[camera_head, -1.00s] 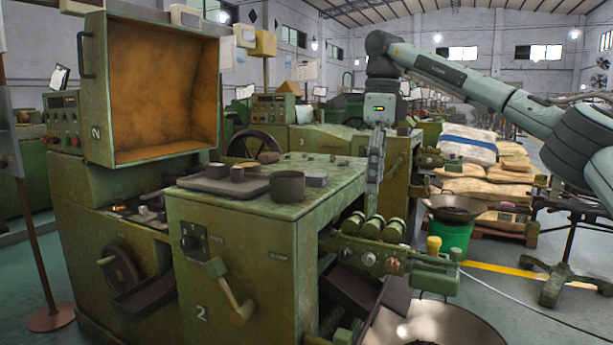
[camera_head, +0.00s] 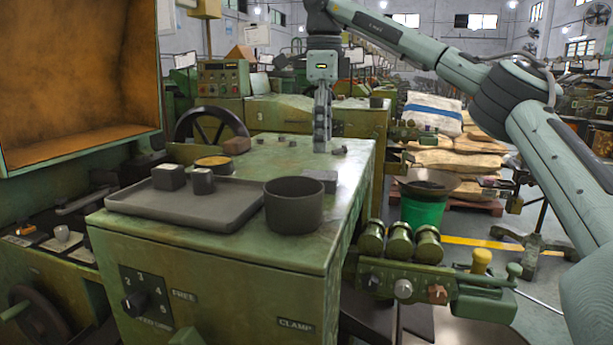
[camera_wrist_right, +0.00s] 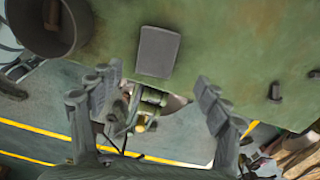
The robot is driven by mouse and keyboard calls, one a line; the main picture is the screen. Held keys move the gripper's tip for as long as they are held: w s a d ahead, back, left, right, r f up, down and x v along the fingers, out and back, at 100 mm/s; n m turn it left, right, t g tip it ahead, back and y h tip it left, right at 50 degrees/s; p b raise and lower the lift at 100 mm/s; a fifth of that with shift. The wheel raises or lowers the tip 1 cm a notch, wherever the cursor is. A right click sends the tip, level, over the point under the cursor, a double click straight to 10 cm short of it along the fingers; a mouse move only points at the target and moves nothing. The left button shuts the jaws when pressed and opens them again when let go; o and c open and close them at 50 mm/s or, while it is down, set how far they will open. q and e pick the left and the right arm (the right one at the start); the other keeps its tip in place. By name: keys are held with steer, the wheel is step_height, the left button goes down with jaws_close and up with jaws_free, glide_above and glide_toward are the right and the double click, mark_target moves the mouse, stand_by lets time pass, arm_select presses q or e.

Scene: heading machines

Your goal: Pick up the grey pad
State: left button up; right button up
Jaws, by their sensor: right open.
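The grey pad (camera_head: 320,180) is a small flat grey block lying on the green machine top, just right of the dark round pot. In the right wrist view the pad (camera_wrist_right: 157,52) lies flat near the machine top's edge. My right gripper (camera_head: 321,148) points down over the machine top and shows just above the pad in the head view. In the right wrist view its open fingers (camera_wrist_right: 155,100) are spread wide, with the pad ahead of the gap and nothing between them. The exact height above the pad is unclear. My left gripper is not in view.
The dark pot (camera_head: 293,206) stands close left of the pad. A grey tray (camera_head: 150,212) with dark blocks (camera_head: 202,181) is further left. Several small pieces lie behind. Rollers (camera_head: 400,241) and a green bucket (camera_head: 423,208) are beyond the right edge.

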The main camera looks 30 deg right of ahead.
mark_target(326, 174)
steer(key=f, duration=0.4)
steer(key=s+f, duration=0.1)
steer(key=f, duration=0.2)
steer(key=shift+d, duration=0.1)
steer(key=c, duration=1.2)
steer(key=shift+w+r, duration=0.1)
steer(key=shift+r, duration=0.4)
steer(key=shift+c, duration=0.2)
steer(key=r, duration=0.3)
steer(key=shift+w+a+r, duration=0.25)
steer(key=shift+a+r, duration=0.05)
steer(key=shift+a, duration=0.1)
steer(key=w+a+r, duration=0.6)
steer(key=w+a, duration=0.1)
steer(key=shift+w+a+r, duration=0.15)
steer(key=shift+w+r, duration=0.05)
steer(key=shift+w, duration=0.2)
steer(key=o, duration=0.6)
steer(key=c, duration=0.5)
